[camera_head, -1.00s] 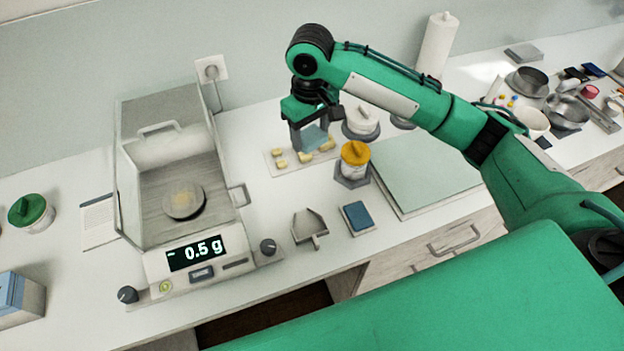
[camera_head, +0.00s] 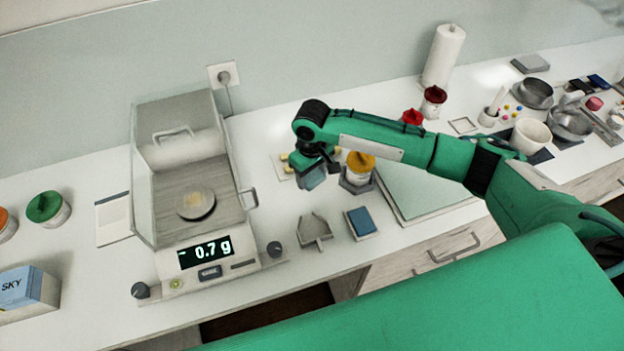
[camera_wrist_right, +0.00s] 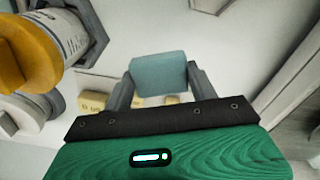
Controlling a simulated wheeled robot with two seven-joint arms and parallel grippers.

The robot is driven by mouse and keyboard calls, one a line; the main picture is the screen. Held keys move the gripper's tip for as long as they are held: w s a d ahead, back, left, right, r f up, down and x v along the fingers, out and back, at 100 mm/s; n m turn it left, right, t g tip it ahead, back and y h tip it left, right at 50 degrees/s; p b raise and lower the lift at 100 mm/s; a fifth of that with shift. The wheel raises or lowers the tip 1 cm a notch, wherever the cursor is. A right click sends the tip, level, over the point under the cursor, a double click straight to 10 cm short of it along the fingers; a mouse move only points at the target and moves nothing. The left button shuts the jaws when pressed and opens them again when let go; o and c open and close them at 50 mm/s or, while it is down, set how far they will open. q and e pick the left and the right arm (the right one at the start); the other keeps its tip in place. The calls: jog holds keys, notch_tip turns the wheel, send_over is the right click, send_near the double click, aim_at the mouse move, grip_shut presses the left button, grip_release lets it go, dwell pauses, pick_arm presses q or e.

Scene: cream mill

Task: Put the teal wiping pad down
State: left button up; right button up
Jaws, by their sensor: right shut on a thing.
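The teal wiping pad (camera_wrist_right: 158,75) is between the two fingers of my right gripper (camera_wrist_right: 160,85) in the right wrist view. In the head view the pad (camera_head: 313,178) hangs below my right gripper (camera_head: 312,172), over the counter between the balance and the yellow-lidded jar. I cannot tell the gap between the pad and the counter. My left gripper is not in view.
The jar with the yellow lid (camera_head: 361,162) stands close to the right of my gripper. A glass-cased balance (camera_head: 190,250) reading 0.7 g is to the left. A scoop (camera_head: 315,230) and a blue pad on a tray (camera_head: 361,222) lie in front. Yellow pieces (camera_wrist_right: 95,102) lie behind.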

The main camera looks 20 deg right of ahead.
aim_at(312, 176)
notch_tip(312, 176, down, 4)
jog(key=shift+r+p, duration=0.2)
jog(key=shift+p, duration=0.2)
jog(key=shift+f, duration=0.15)
jog(key=o, duration=0.9)
jog(key=shift+f, duration=0.1)
notch_tip(312, 176, up, 11)
jog(key=b, duration=0.3)
jog(key=shift+b, duration=0.3)
jog(key=shift+r, duration=0.65)
